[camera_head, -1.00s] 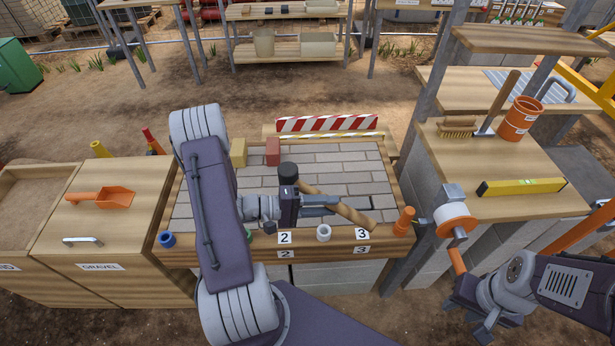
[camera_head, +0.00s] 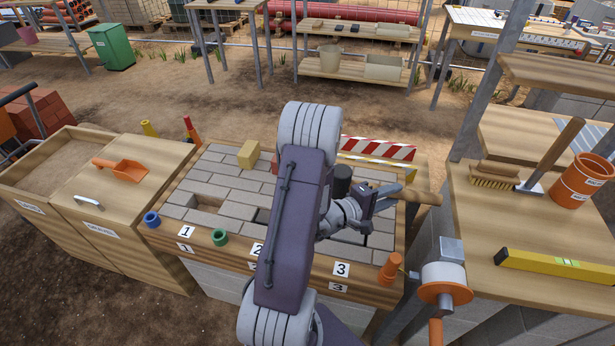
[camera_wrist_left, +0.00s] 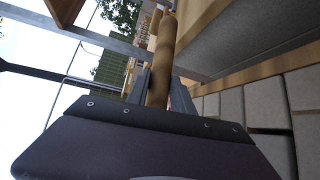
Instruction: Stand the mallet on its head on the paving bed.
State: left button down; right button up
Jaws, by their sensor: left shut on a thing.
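The mallet shows its black head (camera_head: 342,178) just left of my left gripper and its wooden handle (camera_head: 422,197) sticking out to the right. My left gripper (camera_head: 386,196) is shut on the handle, which lies roughly level over the right part of the paving bed (camera_head: 204,243). In the left wrist view, the handle (camera_wrist_left: 162,62) runs out between the fingers, with paving below. The head is hidden there. I cannot tell the exact height above the bed. My right gripper is out of view.
The bed has open gaps near label 1 and at its middle. A yellow block (camera_head: 249,154) and a partly hidden red block stand at its back. Blue (camera_head: 152,219) and green (camera_head: 220,237) rings sit on its front edge. A bench with a brush (camera_head: 494,175) and level (camera_head: 566,265) is right.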

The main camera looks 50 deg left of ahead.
pick_arm(q)
jog(key=shift+w+r, duration=0.15)
jog(key=shift+w, duration=0.05)
jog(key=shift+s+r, duration=0.1)
jog(key=shift+s, duration=0.05)
jog(key=a+f+b, duration=0.1)
jog(key=b, duration=0.1)
jog(key=w+a+f+b, duration=0.1)
jog(key=b, duration=0.1)
jog(key=shift+w+f, duration=0.2)
jog(key=shift+f, duration=0.15)
jog(key=w+a+f, duration=0.1)
jog(key=a, duration=0.1)
jog(key=w+a+f, duration=0.2)
jog(key=a, duration=0.1)
jog(key=w+a+f, duration=0.1)
jog(key=w+a, duration=0.1)
jog(key=shift+w+a+f, duration=0.2)
jog(key=shift+a, duration=0.1)
notch_tip(320, 180, down, 4)
jog(key=shift+f+b, duration=0.1)
jog(key=shift+b, duration=0.45)
